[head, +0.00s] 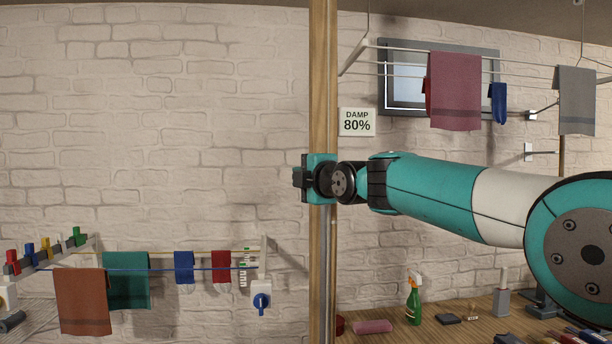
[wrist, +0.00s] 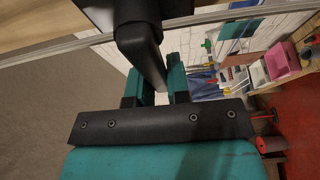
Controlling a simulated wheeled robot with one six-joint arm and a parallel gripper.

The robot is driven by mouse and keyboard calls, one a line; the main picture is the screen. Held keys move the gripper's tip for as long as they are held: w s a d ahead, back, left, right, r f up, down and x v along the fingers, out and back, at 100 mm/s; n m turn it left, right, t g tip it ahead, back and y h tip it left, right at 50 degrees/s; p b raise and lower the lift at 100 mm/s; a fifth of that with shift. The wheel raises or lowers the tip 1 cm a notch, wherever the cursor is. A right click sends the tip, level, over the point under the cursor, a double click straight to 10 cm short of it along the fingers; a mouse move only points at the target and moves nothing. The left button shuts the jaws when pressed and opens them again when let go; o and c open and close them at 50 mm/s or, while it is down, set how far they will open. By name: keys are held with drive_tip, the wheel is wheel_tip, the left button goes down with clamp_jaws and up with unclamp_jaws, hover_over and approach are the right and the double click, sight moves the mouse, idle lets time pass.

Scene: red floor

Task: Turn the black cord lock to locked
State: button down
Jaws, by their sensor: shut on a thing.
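The black cord lock shows in the wrist view as a dark lever (wrist: 139,45) below a wider dark body at the top. My gripper (wrist: 158,68) has its two teal fingers on either side of the lever's lower end and is shut on it. In the head view, my gripper (head: 312,178) is in front of the wooden post, and a small black part (head: 299,178), seemingly the lock, sticks out to its left. My gripper hides most of the lock there. I cannot tell which setting the lock is at.
The wooden post (head: 322,70) stands upright behind my gripper. A rack with hanging towels (head: 455,90) is at upper right. A lower line with cloths (head: 126,280) and a white box with a blue knob (head: 261,301) are at lower left. A green spray bottle (head: 414,302) stands on the counter.

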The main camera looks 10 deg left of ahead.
idle(0.4)
drive_tip(key=c, duration=1.1)
unclamp_jaws()
drive_tip(key=b+v, duration=1.1)
drive_tip(key=v, duration=0.6)
drive_tip(key=shift+s+d, duration=0.1)
drive_tip(key=shift+d, duration=0.05)
